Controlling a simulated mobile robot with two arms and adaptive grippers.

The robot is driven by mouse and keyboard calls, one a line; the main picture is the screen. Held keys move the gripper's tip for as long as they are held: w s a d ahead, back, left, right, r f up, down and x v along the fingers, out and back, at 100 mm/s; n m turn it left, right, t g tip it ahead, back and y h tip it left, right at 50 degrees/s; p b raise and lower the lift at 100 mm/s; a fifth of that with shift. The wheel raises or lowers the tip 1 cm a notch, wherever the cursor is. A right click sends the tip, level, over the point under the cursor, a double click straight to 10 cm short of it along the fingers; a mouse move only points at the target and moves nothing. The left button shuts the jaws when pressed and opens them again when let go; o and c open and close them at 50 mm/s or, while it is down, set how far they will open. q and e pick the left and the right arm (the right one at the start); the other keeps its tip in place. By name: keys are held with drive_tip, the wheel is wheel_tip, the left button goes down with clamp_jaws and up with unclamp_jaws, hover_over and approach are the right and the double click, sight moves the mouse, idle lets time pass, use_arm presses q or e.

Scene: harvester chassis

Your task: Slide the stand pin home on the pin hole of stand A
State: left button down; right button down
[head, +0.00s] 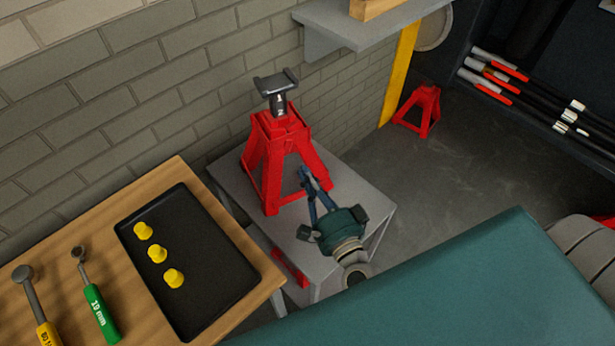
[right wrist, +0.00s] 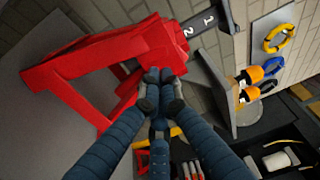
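Stand A appears to be the red jack stand (head: 272,150), upright on a small grey table (head: 228,168) against the brick wall, with a dark saddle (head: 276,82) on top. In the right wrist view its red frame (right wrist: 75,68) fills the upper left, and its grey column (right wrist: 195,32) shows the numbers 1 and 2. My right gripper (head: 304,178) is in front of the stand. In the wrist view its fingertips (right wrist: 158,78) are together, overlapping the red frame; contact is unclear. I cannot make out the stand pin or the pin hole. My left gripper is out of view.
A grey wall shelf (head: 350,32) overhangs right of the stand. Another red stand (head: 420,108) is on the floor. A teal surface (head: 440,290) lies in front.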

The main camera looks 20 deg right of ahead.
sight(289, 143)
drive_tip(key=shift+w+r+m+y, duration=0.2)
drive_tip(key=shift+w+m, duration=0.3)
drive_tip(key=shift+w, duration=1.4)
drive_tip(key=shift+w+r+m+y, duration=0.2)
drive_tip(key=shift+w+m, duration=0.3)
drive_tip(key=shift+w, duration=1.35)
drive_tip(key=shift+w, duration=0.1)
drive_tip(key=shift+w, duration=0.3)
drive_tip(key=s, duration=0.4)
drive_tip(key=shift+d, duration=0.1)
drive_tip(key=shift+s, duration=0.1)
